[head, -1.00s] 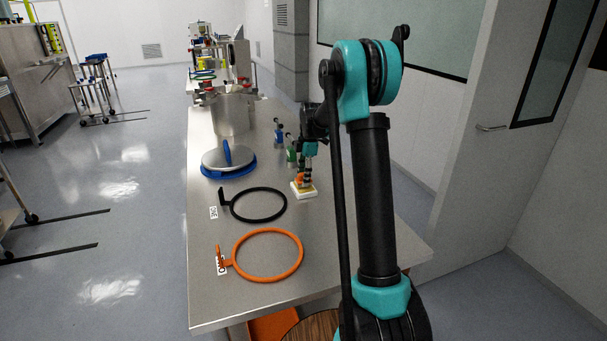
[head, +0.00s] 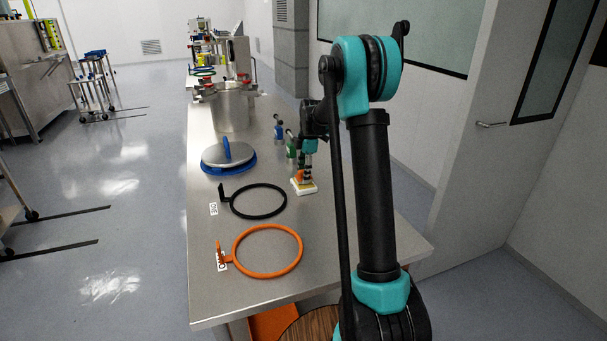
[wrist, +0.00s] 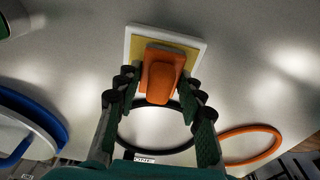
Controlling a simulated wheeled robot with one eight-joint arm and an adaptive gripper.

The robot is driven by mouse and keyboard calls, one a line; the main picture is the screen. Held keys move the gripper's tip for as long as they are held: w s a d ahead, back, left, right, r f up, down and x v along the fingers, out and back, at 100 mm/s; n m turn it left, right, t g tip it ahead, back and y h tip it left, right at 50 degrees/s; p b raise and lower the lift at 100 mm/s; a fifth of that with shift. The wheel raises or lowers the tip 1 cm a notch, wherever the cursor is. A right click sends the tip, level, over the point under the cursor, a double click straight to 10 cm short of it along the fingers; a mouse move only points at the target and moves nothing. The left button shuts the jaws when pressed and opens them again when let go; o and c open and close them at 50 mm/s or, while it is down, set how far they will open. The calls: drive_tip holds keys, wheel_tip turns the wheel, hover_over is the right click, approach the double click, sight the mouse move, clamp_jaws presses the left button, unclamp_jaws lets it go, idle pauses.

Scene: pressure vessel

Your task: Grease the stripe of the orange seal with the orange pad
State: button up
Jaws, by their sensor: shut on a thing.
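The orange seal (head: 300,250) is a ring with a small upright tab at its left, lying flat near the front of the steel table. In the wrist view it shows in part at lower right (wrist: 255,129). I cannot make out its stripe. The orange pad (wrist: 161,76) has a raised grip and sits over a white-rimmed tray (wrist: 134,36) with a yellow inside, right of the black ring in the head view. My gripper (head: 302,173) points down there, its fingers shut on the pad's grip. I cannot tell whether the pad touches the tray.
A black ring (head: 258,217) lies between the orange seal and a blue-rimmed steel lid (head: 213,158). Blue (head: 279,131) and green (head: 291,147) items stand behind my gripper. A steel vessel (head: 231,113) stands farther back. The table's front right is clear.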

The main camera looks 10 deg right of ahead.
sight(302, 171)
drive_tip(key=shift+f, duration=0.4)
idle(1.2)
drive_tip(key=shift+r, duration=0.1)
drive_tip(key=shift+r, duration=3.4)
